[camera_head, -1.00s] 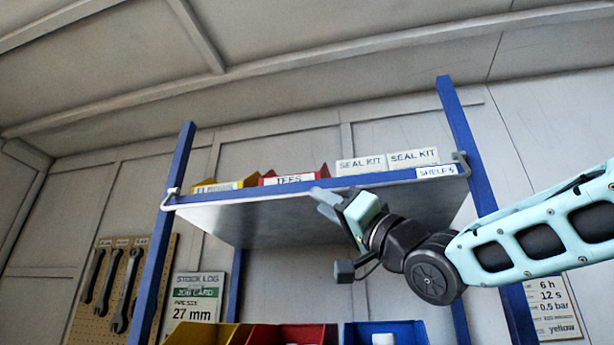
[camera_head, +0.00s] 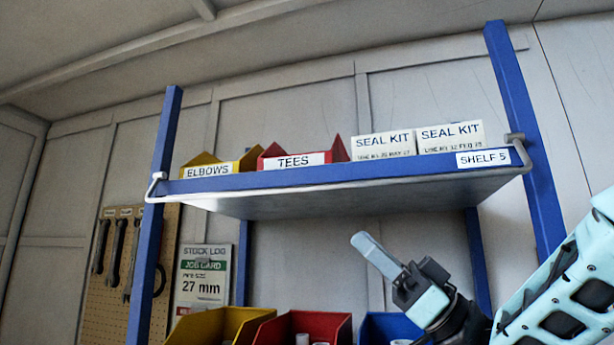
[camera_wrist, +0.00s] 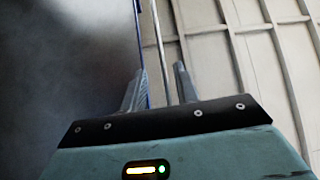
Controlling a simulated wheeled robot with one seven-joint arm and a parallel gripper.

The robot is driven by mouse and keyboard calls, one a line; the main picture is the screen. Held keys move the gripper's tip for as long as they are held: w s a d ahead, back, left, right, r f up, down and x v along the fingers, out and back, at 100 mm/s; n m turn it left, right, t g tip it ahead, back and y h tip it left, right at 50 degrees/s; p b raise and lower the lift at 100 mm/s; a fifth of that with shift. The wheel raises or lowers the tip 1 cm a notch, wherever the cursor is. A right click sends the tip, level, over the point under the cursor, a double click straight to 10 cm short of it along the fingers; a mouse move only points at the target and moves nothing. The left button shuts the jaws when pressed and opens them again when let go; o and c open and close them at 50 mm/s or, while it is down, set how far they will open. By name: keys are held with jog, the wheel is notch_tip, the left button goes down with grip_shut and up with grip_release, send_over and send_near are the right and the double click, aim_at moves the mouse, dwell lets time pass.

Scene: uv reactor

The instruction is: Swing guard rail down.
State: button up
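The guard rail (camera_head: 340,186) is a thin silvery bar along the lower front edge of the blue shelf marked SHELF 5 (camera_head: 370,172). Its bent ends meet brackets at the left post (camera_head: 155,187) and the right post (camera_head: 516,138). My gripper (camera_head: 362,241) is below the rail, right of the shelf's middle, and looks apart from it. In the wrist view my gripper (camera_wrist: 160,78) has its two fingers spread with a gap. The pale rail (camera_wrist: 160,45) lines up with that gap, beyond the fingertips; I cannot tell its distance.
The shelf holds a yellow ELBOWS bin (camera_head: 208,167), a red TEES bin (camera_head: 300,158) and two SEAL KIT boxes (camera_head: 450,137). Yellow, red and blue bins (camera_head: 300,325) stand lower down. A wrench pegboard (camera_head: 118,265) hangs at left.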

aim_at(306, 189)
jog(key=p+x, duration=0.5)
jog(key=x, duration=0.6)
jog(key=shift+a+r, duration=0.2)
jog(key=shift+r, duration=0.2)
jog(key=shift+a+r+p, duration=0.35)
jog(key=shift+a+p, duration=0.1)
jog(key=shift+p, duration=0.05)
grip_shut()
